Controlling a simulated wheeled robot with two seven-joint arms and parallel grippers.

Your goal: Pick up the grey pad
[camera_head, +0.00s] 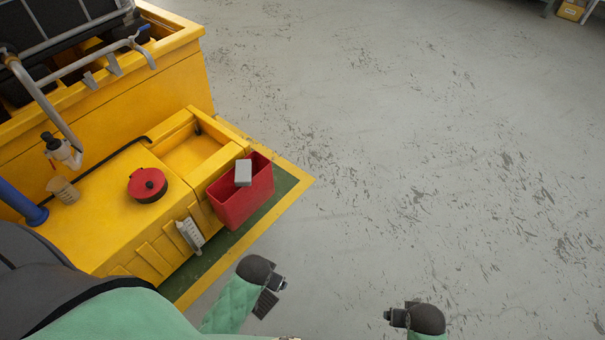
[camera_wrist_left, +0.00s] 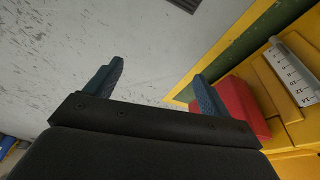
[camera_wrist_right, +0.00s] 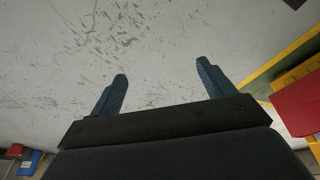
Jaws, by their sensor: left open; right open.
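The grey pad (camera_head: 243,170) is a small light grey block at the top of a red open bin (camera_head: 240,201) in the head view. It seems to sit at the bin's opening, across the near rim; how it is supported is unclear. My left gripper (camera_head: 279,283) is open and empty, below and right of the bin in the picture. The left wrist view shows its two apart fingers (camera_wrist_left: 155,85) and part of the red bin (camera_wrist_left: 245,108), but no pad. My right gripper (camera_head: 390,317) is open and empty, farther right. Its fingers (camera_wrist_right: 160,88) stand apart over bare floor.
A yellow machine (camera_head: 110,235) fills the left, with a red round pot (camera_head: 148,185), a beaker (camera_head: 63,190) and a white scaled gauge (camera_head: 190,234). A green mat with yellow border (camera_head: 303,182) lies beside it. The floor right is clear.

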